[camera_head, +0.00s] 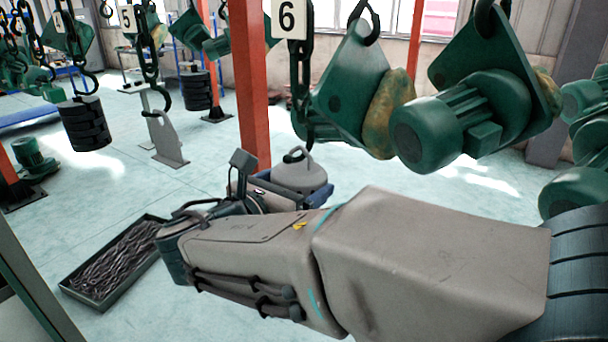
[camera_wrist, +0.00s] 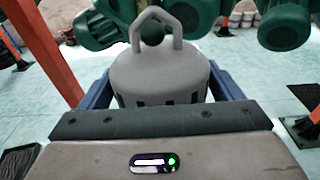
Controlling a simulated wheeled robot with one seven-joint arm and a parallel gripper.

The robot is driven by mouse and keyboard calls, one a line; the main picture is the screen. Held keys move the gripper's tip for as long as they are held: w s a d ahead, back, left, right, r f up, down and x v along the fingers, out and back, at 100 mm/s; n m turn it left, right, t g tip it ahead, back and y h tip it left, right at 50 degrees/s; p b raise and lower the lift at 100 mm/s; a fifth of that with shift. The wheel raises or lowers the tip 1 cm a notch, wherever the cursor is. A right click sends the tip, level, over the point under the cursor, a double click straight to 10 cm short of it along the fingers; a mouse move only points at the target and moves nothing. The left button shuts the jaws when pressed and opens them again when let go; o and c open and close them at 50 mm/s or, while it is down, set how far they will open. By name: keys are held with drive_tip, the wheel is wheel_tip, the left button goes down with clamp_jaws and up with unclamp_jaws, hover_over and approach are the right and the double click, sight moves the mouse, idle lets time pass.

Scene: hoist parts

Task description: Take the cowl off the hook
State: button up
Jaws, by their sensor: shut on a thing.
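The cowl (camera_head: 299,174) is a grey dome with a loop handle on top, upright above the floor. In the wrist view the cowl (camera_wrist: 160,76) sits between the two blue fingers of my gripper (camera_wrist: 160,88), which is shut on its sides. In the head view my gripper (camera_head: 290,188) is partly hidden by my own arm. A dark chain with a hook (camera_head: 305,115) hangs under the number 6 sign and its lower end overlaps the cowl's handle. The wrist view shows no hook through the loop. Whether they touch, I cannot tell.
Large green motors on plates (camera_head: 455,122) hang close on the right, above my arm. An orange post (camera_head: 250,85) stands behind the cowl. A black tray of chain (camera_head: 118,262) lies on the floor at left. Black weights (camera_head: 84,124) hang farther left. Floor between is clear.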

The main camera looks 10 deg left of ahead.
sight(282, 184)
drive_tip(key=shift+r, duration=0.15)
drive_tip(key=shift+s+a+r+p, duration=0.15)
drive_tip(key=shift+s+p, duration=0.15)
drive_tip(key=shift+p, duration=0.4)
drive_tip(key=shift+s+g+y+p, duration=0.3)
drive_tip(key=shift+g+p, duration=0.1)
drive_tip(key=shift+p, duration=0.1)
drive_tip(key=shift+s+a, duration=0.1)
drive_tip(key=shift+s+a+r+p, duration=0.1)
drive_tip(key=shift+s+r+p, duration=0.1)
drive_tip(key=shift+p, duration=0.3)
drive_tip(key=shift+s+a+r+g+p, duration=0.1)
drive_tip(key=shift+s+r+g+p, duration=0.15)
drive_tip(key=shift+p, duration=0.3)
drive_tip(key=shift+s+a+p, duration=0.1)
drive_tip(key=shift+s+p, duration=0.05)
drive_tip(key=shift+p, duration=0.15)
drive_tip(key=shift+s+f+g, duration=0.1)
drive_tip(key=shift+g, duration=0.25)
drive_tip(key=shift+s, duration=0.15)
